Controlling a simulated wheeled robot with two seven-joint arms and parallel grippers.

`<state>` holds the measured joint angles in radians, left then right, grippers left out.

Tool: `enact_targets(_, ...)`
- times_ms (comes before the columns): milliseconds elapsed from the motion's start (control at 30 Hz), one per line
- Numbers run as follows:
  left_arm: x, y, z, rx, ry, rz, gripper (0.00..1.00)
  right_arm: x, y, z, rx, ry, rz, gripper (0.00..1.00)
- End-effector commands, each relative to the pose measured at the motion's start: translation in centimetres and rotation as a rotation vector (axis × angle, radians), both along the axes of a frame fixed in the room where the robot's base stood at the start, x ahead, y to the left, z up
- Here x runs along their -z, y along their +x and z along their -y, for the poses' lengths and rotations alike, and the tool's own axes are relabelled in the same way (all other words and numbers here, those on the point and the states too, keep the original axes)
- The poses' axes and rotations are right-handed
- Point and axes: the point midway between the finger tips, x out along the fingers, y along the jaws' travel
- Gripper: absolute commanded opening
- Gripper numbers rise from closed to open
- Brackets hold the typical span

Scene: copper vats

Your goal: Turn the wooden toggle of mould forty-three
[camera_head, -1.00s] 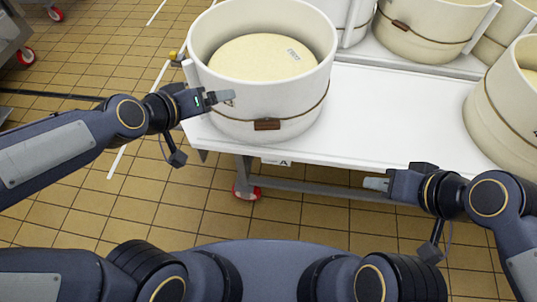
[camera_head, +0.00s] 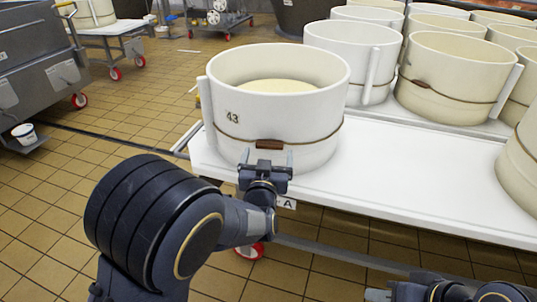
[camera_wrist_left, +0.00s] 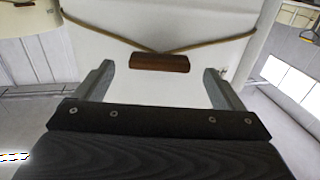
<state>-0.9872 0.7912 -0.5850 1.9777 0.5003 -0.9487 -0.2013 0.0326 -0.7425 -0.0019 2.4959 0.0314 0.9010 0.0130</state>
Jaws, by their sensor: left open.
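Mould forty-three (camera_head: 290,105) is a large white tub marked "43" on the white table's near left corner, with pale cheese inside. A cord runs round it through the brown wooden toggle (camera_head: 270,144) on its front, lying about level. The toggle also shows in the left wrist view (camera_wrist_left: 160,62), where the cord meets it from both sides. My left gripper (camera_head: 266,158) is open just in front of and slightly below the toggle, its fingers spread to either side, apparently not touching it. My right gripper (camera_head: 377,294) is at the bottom edge, partly cut off, its jaws unclear.
The white table (camera_head: 420,180) has bare room right of the mould. Several other tubs stand behind, and another tub (camera_head: 520,165) stands at the right edge. A grey metal cart (camera_head: 40,75) stands left.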

Motion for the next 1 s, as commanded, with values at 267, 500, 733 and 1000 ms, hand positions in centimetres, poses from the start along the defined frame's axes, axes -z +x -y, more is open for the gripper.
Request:
enact_targets(267,0.1,3.4,0.4,0.001,-0.001,-0.001,0.9,0.8,0.0,0.0,0.0,0.0,0.0,0.32)
enact_targets(500,0.0,3.8,0.4,0.001,-0.001,-0.002,0.9,0.9,0.0,0.0,0.0,0.0,0.0,0.32)
enact_targets(733,0.0,3.8,0.4,0.001,-0.001,-0.002,0.72,0.9,0.0,0.0,0.0,0.0,0.0,0.32)
enact_targets(1000,0.0,3.8,0.4,0.001,-0.001,-0.002,0.45,0.8,0.0,0.0,0.0,0.0,0.0,0.32)
